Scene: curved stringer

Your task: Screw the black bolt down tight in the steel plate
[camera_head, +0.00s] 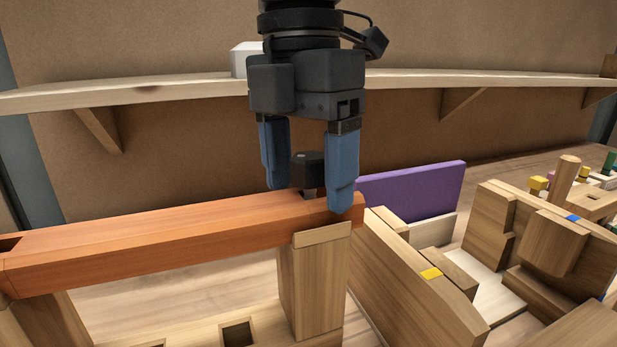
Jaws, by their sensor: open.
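The black bolt (308,171) stands at the right end of an orange-brown wooden beam, with its dark blocky head up. A small dark grey part shows under the head, at the beam's top. I cannot make out a steel plate clearly. My gripper (306,200) points down over the bolt, with blue fingers apart. One finger is left of the bolt head and the other is right of it and nearer the camera, partly covering it. Whether either finger touches the head cannot be told.
The orange-brown beam (170,243) rests on a wooden post (315,285) near its right end. A purple panel (415,191) and wooden blocks stand close on the right. A shelf (430,79) with a white box (242,58) runs along the wall behind.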

